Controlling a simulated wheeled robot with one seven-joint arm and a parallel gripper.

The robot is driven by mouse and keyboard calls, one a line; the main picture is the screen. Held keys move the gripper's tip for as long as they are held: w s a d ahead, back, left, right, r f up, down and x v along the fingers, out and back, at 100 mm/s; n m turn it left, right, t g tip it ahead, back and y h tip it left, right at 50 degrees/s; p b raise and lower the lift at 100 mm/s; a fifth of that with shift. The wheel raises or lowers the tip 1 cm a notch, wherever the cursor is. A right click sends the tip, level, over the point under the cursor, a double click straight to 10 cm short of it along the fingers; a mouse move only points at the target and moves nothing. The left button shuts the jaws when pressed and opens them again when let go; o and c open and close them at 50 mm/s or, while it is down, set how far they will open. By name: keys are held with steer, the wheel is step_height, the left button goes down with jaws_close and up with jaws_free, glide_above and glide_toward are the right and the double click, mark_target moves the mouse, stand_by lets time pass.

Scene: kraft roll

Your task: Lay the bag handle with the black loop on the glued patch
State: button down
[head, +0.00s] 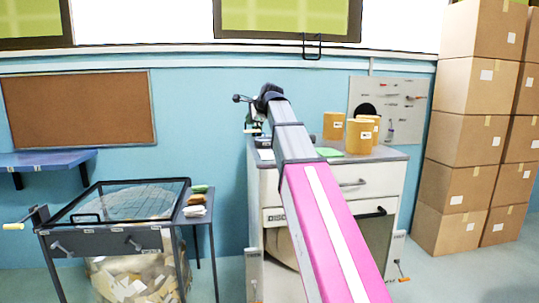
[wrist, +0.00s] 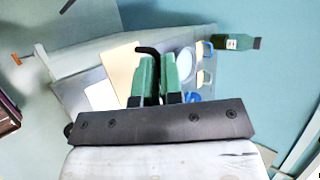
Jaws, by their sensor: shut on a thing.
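My gripper (wrist: 158,72) has green fingers close together in the wrist view, shut on a black curved strip (wrist: 147,49), which looks like the black-loop handle. Its upper end bends left above the fingertips; the rest is hidden between them. A tan sheet (wrist: 121,66) and a white patch (wrist: 100,96) lie on the surface beyond, left of the fingers. I cannot tell whether the white patch is the glued one, nor whether the strip touches anything. Other looped pieces, including a blue one (wrist: 193,97), lie to the right. In the head view my arm hides most of this.
Stacked cartons (head: 465,140) are at right. A clear-sided bin (head: 130,275) and a small table (head: 206,222) are at left.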

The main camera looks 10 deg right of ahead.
steer(key=shift+w+a, duration=0.3)
steer(key=shift+w, duration=0.2)
steer(key=shift+w+a, duration=0.3)
steer(key=shift+w, duration=0.2)
glide_above(268, 152)
steer(key=shift+g, duration=0.3)
step_height(268, 152, down, 7)
steer(key=shift+w+r, duration=0.1)
steer(key=shift+w, duration=0.05)
steer(key=shift+f, duration=2.05)
steer(key=shift+f, duration=0.1)
steer(key=c, duration=1.3)
jaws_free()
steer(key=shift+o, duration=0.2)
steer(key=v, duration=1.2)
